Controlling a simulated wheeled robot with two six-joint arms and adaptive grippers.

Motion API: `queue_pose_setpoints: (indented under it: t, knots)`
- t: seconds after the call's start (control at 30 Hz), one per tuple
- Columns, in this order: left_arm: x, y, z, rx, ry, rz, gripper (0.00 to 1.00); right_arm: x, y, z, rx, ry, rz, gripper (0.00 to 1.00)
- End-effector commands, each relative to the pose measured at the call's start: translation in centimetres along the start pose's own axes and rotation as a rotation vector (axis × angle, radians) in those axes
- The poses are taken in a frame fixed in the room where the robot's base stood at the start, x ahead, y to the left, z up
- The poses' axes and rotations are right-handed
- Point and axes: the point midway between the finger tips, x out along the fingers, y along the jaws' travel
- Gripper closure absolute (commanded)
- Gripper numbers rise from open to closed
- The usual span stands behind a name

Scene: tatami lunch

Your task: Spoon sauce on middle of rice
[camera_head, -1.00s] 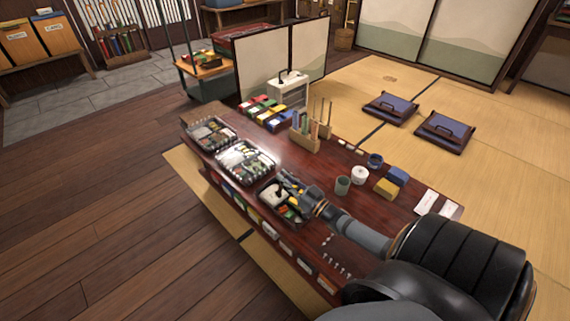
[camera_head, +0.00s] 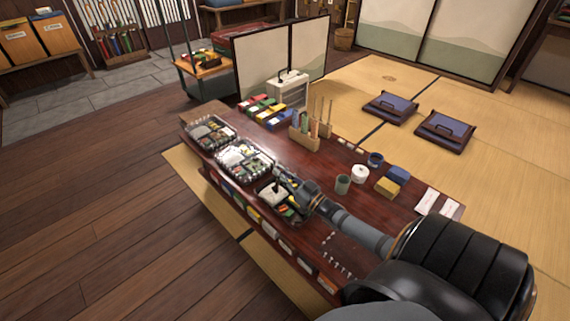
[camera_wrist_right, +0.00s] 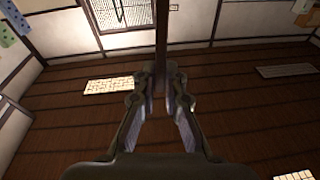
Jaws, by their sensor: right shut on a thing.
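The nearest lunch box (camera_head: 293,224) is black, at the front of the low table. It holds a white patch of rice (camera_head: 266,191) at its left and coloured food at its right. A small dark spot shows on the rice; I cannot tell whether it is sauce or part of a spoon. My right gripper (camera_head: 283,178) is low over this box's far side and hides part of it. In the right wrist view my right gripper (camera_wrist_right: 159,82) is shut on a thin dark handle (camera_wrist_right: 161,35), probably the spoon's. The spoon's bowl cannot be made out. My left gripper is out of view.
Two more filled boxes, a middle one (camera_head: 245,180) and a far one (camera_head: 193,143), stand in line. A green cup (camera_head: 342,186), a white pot (camera_head: 360,174) and a wooden utensil holder (camera_head: 303,140) stand to the right. Bare table (camera_head: 322,165) lies between.

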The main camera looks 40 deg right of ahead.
Motion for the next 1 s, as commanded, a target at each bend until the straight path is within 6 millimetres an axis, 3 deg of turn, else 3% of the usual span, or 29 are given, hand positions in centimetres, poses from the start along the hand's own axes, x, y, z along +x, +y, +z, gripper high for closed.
queue_pose_setpoints:
  t: [1.0]
  knots:
    - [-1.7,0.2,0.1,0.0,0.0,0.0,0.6,2.4,0.2,0.5,0.001,-0.001,0.001,1.0]
